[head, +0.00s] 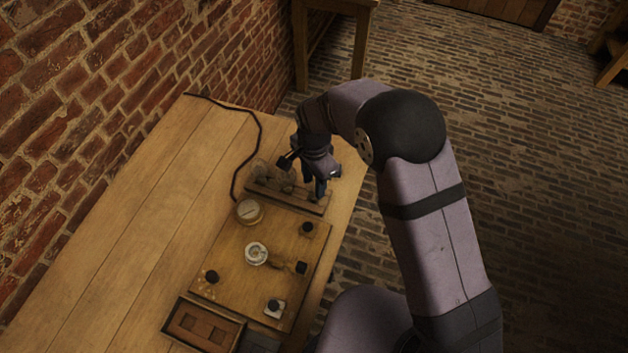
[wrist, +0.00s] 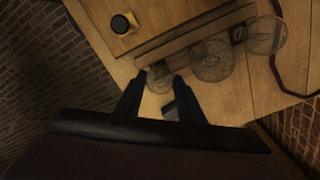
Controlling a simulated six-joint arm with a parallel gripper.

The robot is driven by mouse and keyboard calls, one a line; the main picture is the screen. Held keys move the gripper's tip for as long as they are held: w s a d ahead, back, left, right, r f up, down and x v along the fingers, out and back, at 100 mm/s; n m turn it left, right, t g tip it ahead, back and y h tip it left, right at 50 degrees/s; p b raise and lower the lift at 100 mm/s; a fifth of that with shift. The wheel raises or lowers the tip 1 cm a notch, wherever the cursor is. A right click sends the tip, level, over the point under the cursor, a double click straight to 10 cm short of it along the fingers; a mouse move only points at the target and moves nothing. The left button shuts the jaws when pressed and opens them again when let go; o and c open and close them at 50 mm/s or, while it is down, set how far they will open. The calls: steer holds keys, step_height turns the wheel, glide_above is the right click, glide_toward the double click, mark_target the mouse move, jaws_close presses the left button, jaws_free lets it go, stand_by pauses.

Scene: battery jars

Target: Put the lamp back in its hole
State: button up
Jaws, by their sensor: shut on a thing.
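My gripper (wrist: 160,82) is at the right end of the wooden jar rack, with its fingers on both sides of a clear glass jar (wrist: 158,76). It is shut on this jar, partly hidden by the fingers. In the head view my gripper (head: 319,192) is low over the rack and hides most of that jar. A pale round fitting (head: 256,253) sits mid-board, with a brown piece (head: 281,264) lying beside it; I cannot tell which is the lamp. A dark round spot (head: 212,276) on the wooden board (head: 235,285) may be a hole.
Two more glass jars (wrist: 211,61) (wrist: 265,36) stand along the rack (head: 262,193). A round gauge (head: 249,211) and black knobs (head: 307,228) are on the board. A wooden tray (head: 203,326) lies in front. The table's left side is mostly clear, with a cable (head: 259,135).

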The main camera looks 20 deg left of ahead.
steer(key=shift+f, duration=0.15)
steer(key=o, duration=1.2)
steer(key=shift+c, duration=0.2)
step_height(320, 180, up, 12)
steer(key=b, duration=0.3)
steer(key=shift+r+b, duration=0.2)
steer(key=shift+b, duration=0.15)
steer(key=shift+w, duration=0.1)
